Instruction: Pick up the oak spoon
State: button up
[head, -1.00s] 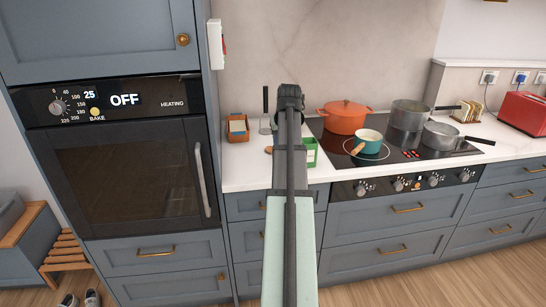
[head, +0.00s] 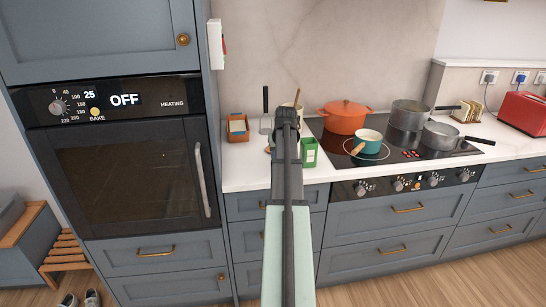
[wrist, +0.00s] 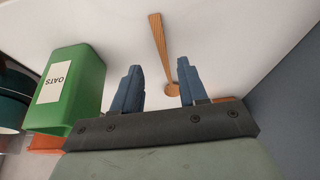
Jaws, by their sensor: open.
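The oak spoon (wrist: 161,45) shows in the wrist view, a brown handle ending in a round bowl. Its bowl end lies between my fingers in the picture, touching neither; the handle runs up and away over the white surface. My gripper (wrist: 157,82) is open and empty, with two blue-grey fingers apart. In the head view my gripper (head: 286,118) is above the counter left of the hob, and my arm hides much of the spot below it. I cannot make out the spoon for sure there.
The green oats box (wrist: 72,85) stands close beside my fingers; it also shows in the head view (head: 309,153). An orange-brown holder (head: 237,128) is to the left. An orange pot (head: 344,117) is on the hob.

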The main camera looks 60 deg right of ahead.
jog(key=shift+x, duration=2.25)
jog(key=shift+w+a, duration=0.15)
jog(key=shift+c, duration=0.3)
grip_shut()
